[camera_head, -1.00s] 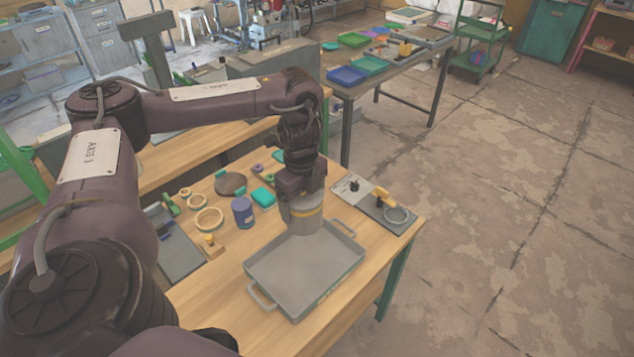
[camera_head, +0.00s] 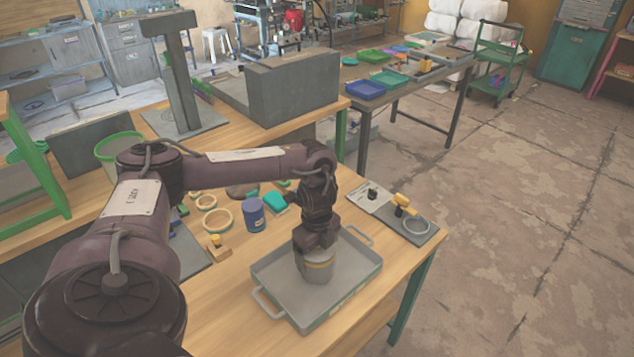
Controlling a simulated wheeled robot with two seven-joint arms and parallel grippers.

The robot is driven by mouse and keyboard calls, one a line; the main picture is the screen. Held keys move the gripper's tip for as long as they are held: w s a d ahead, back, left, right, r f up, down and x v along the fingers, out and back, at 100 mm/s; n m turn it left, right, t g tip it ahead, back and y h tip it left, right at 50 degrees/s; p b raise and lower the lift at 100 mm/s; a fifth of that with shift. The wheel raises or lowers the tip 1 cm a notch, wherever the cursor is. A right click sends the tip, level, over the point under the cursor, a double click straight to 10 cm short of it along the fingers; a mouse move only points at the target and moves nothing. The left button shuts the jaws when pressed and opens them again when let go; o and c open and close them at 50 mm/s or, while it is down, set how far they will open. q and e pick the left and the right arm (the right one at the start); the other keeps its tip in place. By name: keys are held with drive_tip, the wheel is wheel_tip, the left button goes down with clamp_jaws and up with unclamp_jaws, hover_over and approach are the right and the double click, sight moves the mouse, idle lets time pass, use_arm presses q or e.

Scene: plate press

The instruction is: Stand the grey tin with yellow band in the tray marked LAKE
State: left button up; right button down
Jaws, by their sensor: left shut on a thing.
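The grey tin with yellow band (camera_head: 317,268) is upright in the head view, in my left gripper (camera_head: 316,247). The gripper is shut on its upper part from above. Small lettering on the tray's front wall is too small to read. My right gripper is not in view.
Wooden rings (camera_head: 216,222) lie to the left. A grey board with a yellow-handled clamp (camera_head: 403,204) is at the back right.

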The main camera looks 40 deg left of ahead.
use_arm(q)
drive_tip(key=shift+w+f, duration=0.1)
drive_tip(key=shift+f, duration=0.8)
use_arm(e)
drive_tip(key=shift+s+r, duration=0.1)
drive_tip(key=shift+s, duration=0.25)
use_arm(q)
drive_tip(key=shift+f, duration=0.15)
drive_tip(key=o, duration=0.9)
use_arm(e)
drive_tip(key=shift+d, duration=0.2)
